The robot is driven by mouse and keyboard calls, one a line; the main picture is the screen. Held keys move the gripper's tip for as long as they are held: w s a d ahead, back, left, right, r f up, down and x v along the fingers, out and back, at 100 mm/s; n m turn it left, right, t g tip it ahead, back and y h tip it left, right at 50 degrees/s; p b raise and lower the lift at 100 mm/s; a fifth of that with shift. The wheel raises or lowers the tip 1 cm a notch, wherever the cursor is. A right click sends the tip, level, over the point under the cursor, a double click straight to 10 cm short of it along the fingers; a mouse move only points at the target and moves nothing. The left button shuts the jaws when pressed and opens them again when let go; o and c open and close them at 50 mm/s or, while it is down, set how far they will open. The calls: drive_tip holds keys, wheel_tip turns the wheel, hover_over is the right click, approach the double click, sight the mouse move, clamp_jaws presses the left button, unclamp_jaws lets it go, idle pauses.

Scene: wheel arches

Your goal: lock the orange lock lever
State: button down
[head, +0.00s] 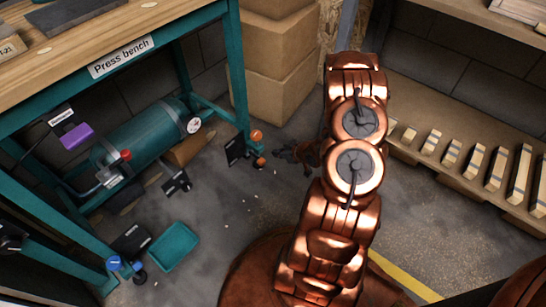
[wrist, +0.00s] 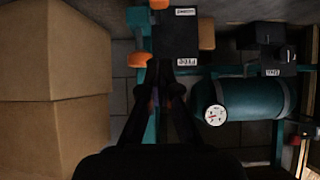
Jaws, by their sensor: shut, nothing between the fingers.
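The orange lock lever (head: 256,135) is on the bench's teal leg, beside a dark plate (head: 235,150). A second orange part (head: 260,161) sits just below it. In the wrist view one orange piece (wrist: 138,60) is level with the FREE label, and another orange piece (wrist: 158,4) is at the top edge near the other label. I cannot tell which is handle and which is pivot. My gripper (head: 280,152) is shut and empty, just right of the orange parts. In the wrist view my fingertips (wrist: 170,68) point at the plate's lower end; contact cannot be told.
The press bench (head: 120,55) stands at left, with a teal tank (head: 140,135) under it. Cardboard boxes (head: 275,90) are stacked behind the lever. A blue lever (head: 113,262) and teal tray (head: 174,246) are at lower left. The shelf (head: 420,150) at right holds wooden blocks.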

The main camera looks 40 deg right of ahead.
drive_tip(key=b, duration=0.3)
approach(259, 158)
drive_tip(key=w+a, duration=0.1)
drive_tip(key=w, duration=0.3)
drive_tip(key=shift+a+f+b, duration=0.1)
drive_tip(key=shift+f+b, duration=0.65)
drive_tip(key=shift+f, duration=0.95)
